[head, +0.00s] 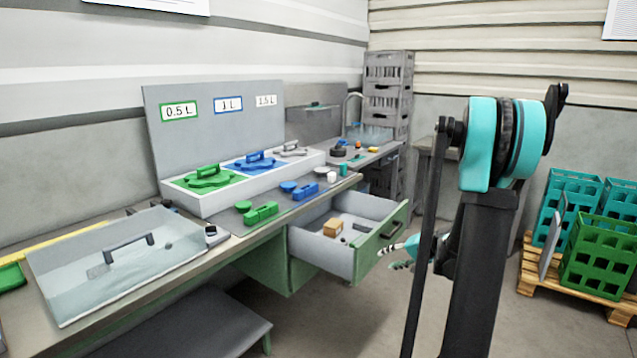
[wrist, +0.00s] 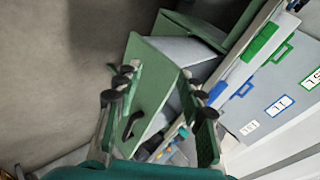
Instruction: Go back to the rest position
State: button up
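My gripper (head: 392,257) is beside the front of an open drawer (head: 380,236), partly hidden behind my own arm in the head view. In the wrist view my gripper (wrist: 160,92) has its two fingers spread well apart, with nothing held between them. The green drawer front (wrist: 155,85) shows between and beyond the fingers. I cannot tell whether a finger touches the drawer. A small brown box (head: 332,228) and a small dark item lie in the drawer.
The drawer juts out from the workbench (head: 290,203), which bears green and blue parts and a white tray (head: 200,205). A clear-lidded case (head: 120,265) stands at the left. Crates (head: 597,265) stand on a pallet (head: 535,277) at right. Floor between is clear.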

jog(key=s+a+n+g+h, duration=0.1)
jog(key=s+a+n, duration=0.15)
jog(key=s, duration=0.45)
jog(key=s+a+n+g+h, duration=0.1)
jog(key=s+a+h, duration=0.1)
jog(key=s+a, duration=0.35)
jog(key=s+d+f+n+h, duration=0.1)
jog(key=s+h, duration=0.1)
jog(key=s, duration=0.6)
jog(key=s+d+f+n+g+h, duration=0.1)
jog(key=s+d, duration=0.1)
jog(key=s, duration=0.7)
jog(key=shift+f+n+h, duration=0.25)
jog(key=shift+n+h, duration=0.1)
jog(key=shift+h, duration=0.05)
